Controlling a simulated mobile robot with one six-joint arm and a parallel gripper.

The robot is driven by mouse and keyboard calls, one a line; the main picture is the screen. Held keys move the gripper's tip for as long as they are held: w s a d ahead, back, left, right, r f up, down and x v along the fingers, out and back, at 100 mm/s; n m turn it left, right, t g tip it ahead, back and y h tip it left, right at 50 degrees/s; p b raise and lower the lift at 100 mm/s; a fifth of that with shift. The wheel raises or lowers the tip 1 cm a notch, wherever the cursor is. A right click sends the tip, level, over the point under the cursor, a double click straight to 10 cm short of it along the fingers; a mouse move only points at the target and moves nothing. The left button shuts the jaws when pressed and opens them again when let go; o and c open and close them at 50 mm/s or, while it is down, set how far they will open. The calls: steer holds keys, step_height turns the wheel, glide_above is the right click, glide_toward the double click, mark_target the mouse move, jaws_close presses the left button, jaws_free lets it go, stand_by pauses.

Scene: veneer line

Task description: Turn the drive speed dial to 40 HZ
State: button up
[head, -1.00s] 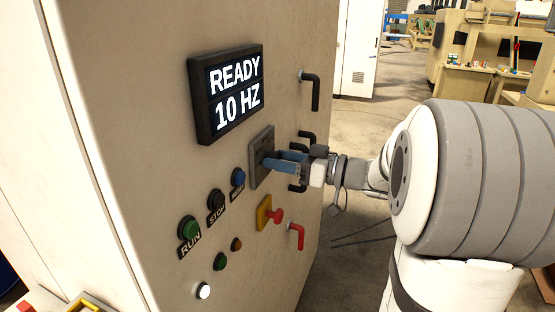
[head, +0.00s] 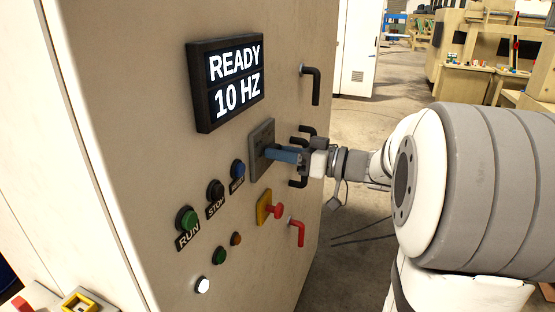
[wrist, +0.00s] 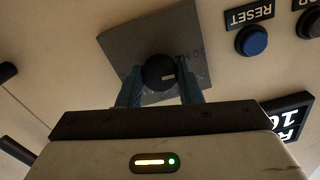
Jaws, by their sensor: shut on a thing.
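The drive speed dial (wrist: 158,72) is a round black knob with a pale pointer mark on a grey square plate (wrist: 120,45). The plate also shows in the head view (head: 262,137), where the knob is hidden behind my gripper (head: 283,154). In the wrist view the blue fingers of my gripper (wrist: 160,86) are on both sides of the knob, shut on it. Most of the scale print on the plate is hidden or too small to read. The display (head: 228,82) on the cabinet reads READY 10 HZ.
Left of and below the dial are a blue RESET button (head: 237,170), a black STOP button (head: 215,190) and a green RUN button (head: 187,218). A red switch (head: 272,209) on a yellow plate sits just below. Black handles (head: 315,84) stick out at the right.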

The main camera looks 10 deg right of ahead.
steer(key=shift+d+m+b, duration=0.1)
steer(key=shift+m+b, duration=0.45)
steer(key=shift+m, duration=12.45)
steer(key=shift+f, duration=0.15)
steer(key=o, duration=0.8)
steer(key=shift+d, duration=0.15)
steer(key=shift+c, duration=0.2)
steer(key=shift+o, duration=1.1)
